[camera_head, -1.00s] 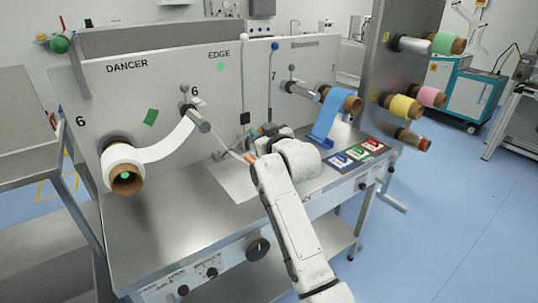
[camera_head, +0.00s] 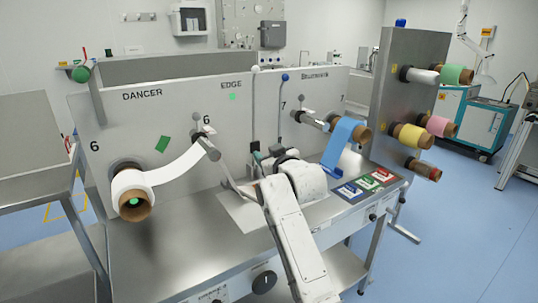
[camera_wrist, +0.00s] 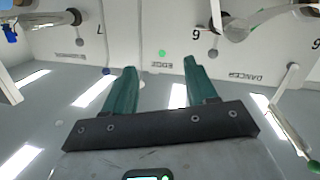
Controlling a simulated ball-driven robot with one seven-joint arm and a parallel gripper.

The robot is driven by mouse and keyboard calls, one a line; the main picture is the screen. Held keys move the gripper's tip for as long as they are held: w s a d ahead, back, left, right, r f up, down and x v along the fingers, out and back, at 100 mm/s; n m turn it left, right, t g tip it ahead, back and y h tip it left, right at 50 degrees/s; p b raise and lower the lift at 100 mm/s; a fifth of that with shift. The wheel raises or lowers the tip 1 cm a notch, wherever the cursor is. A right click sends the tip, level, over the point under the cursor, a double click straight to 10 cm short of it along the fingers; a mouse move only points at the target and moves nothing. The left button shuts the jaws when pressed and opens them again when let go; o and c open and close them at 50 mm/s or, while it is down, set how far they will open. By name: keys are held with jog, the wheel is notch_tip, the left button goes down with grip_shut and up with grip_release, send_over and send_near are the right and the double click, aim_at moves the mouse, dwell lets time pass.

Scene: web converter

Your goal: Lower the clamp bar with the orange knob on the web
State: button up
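A thin pale bar (camera_head: 233,183) slants down across a plate on the bench in the head view, just left of my wrist. I take it for the clamp bar; its orange knob cannot be made out now. The white web (camera_head: 175,172) runs from a roll (camera_head: 130,195) at left up to a small roller (camera_head: 207,148). A blue web (camera_head: 341,148) hangs at right. My gripper's two green fingers stand apart with nothing between them in the wrist view (camera_wrist: 158,85), which is upside down and faces the panel.
The upright panel (camera_head: 180,115) stands close behind my arm, with two thin rods topped by a white and a blue ball (camera_head: 285,77). Coloured label cards (camera_head: 365,183) lie on the bench right of my arm. Bare bench (camera_head: 170,250) lies at left.

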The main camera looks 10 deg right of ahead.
jog(key=s+d+r+b, duration=0.1)
jog(key=s+b, duration=0.1)
jog(key=s, duration=0.8)
jog(key=shift+s+r, duration=0.15)
jog(key=shift+s, duration=0.2)
jog(key=shift+d, duration=0.1)
jog(key=s+d+f+m+g+h, duration=0.1)
jog(key=s+d+f+g, duration=0.25)
jog(key=s+f, duration=0.8)
jog(key=s+d+f+m+g+h, duration=0.15)
jog(key=s+f+g, duration=0.25)
jog(key=s+f, duration=0.8)
jog(key=s+d+f+m+g, duration=0.1)
jog(key=s+f+g, duration=0.3)
jog(key=s, duration=0.8)
jog(key=s+d+f+m+g, duration=0.1)
jog(key=s+f+g, duration=0.3)
jog(key=s+f, duration=0.5)
jog(key=s+d, duration=0.1)
jog(key=s, duration=0.3)
jog(key=shift+s+d+f, duration=0.15)
jog(key=shift+s+d, duration=0.05)
dwell(0.7)
